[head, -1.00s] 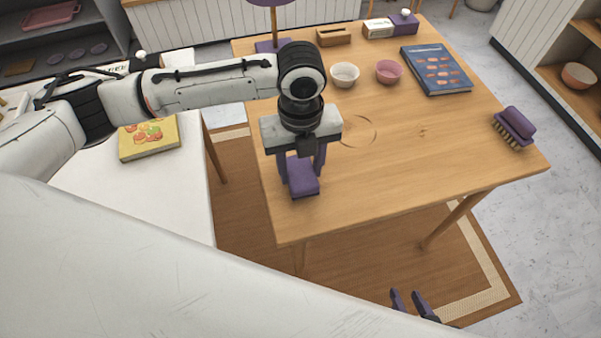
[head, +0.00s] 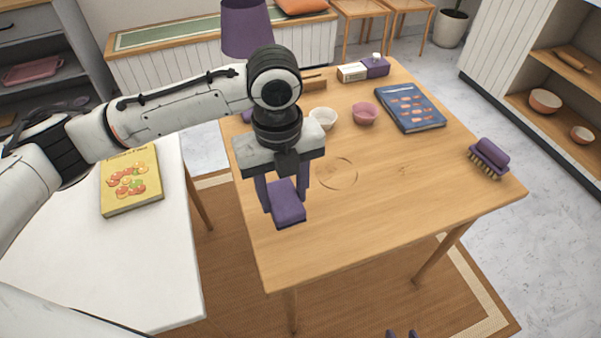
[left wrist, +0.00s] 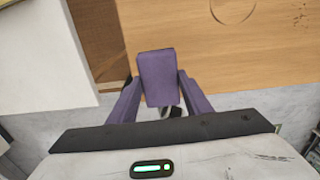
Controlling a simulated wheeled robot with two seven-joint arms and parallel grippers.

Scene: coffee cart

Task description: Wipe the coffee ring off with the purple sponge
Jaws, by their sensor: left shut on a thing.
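The purple sponge (head: 287,203) is held between the fingers of my left gripper (head: 284,192), over the near-left part of the wooden table (head: 400,215). The sponge also shows in the left wrist view (left wrist: 158,78), between the two purple fingers (left wrist: 160,97). I cannot tell whether it touches the table. The coffee ring (head: 337,173) is a thin brown circle on the table, to the right of the gripper. It also shows at the top of the left wrist view (left wrist: 233,10). My right gripper (head: 402,334) shows only its fingertips at the bottom edge.
A white bowl (head: 323,118), a pink bowl (head: 365,114) and a blue book (head: 410,107) stand behind the ring. A purple brush (head: 489,157) lies at the right edge. A faint mark (head: 404,171) is right of the ring.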

